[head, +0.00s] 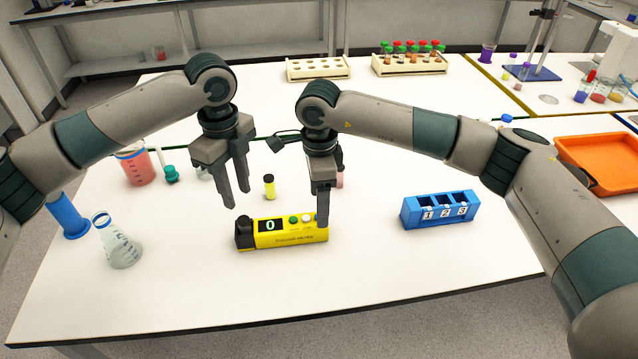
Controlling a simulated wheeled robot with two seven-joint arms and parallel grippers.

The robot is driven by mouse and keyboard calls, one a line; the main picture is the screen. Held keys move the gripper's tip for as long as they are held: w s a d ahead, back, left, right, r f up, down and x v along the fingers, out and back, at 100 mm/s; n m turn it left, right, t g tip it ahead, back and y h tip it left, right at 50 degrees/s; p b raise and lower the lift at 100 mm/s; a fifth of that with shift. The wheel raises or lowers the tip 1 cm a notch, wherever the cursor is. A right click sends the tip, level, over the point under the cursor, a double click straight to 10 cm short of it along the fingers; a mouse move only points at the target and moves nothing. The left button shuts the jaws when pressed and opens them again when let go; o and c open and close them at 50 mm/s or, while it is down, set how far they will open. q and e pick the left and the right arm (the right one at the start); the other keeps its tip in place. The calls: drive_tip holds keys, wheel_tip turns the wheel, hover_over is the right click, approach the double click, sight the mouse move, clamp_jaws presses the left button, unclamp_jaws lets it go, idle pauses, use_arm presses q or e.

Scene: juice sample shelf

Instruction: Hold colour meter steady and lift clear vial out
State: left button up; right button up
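The yellow colour meter (284,240) lies on the white table, with a black block (243,234) at its left end and a display reading 0. I cannot make out a clear vial; the inside of the black block does not show. My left gripper (237,198) points down, open and empty, above and a little behind the black block. My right gripper (322,208) points down at the meter's right end. One finger shows there, overlapping the meter; the other is hidden, so its grip is unclear.
A yellow vial with a dark cap (269,187) stands behind the meter. A blue numbered rack (437,210) stands to the right. A flask (118,243), blue cylinder (68,215) and red beaker (135,166) stand left. Tube racks are at the back. The front table is clear.

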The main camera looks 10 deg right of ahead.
wheel_tip(320, 180, down, 8)
drive_tip(key=shift+r, duration=0.15)
idle(0.4)
drive_tip(key=c, duration=1.3)
use_arm(q)
drive_tip(key=o, duration=0.4)
drive_tip(key=shift+c, duration=0.2)
use_arm(e)
drive_tip(key=shift+c, duration=0.6)
use_arm(q)
wheel_tip(320, 180, up, 3)
drive_tip(key=n, duration=0.3)
drive_tip(key=shift+s+n, duration=0.1)
drive_tip(key=shift+n, duration=0.3)
drive_tip(key=shift+f, duration=0.1)
hover_over(243, 220)
drive_tip(key=shift+f, duration=3.3)
drive_tip(key=shift+f, duration=0.1)
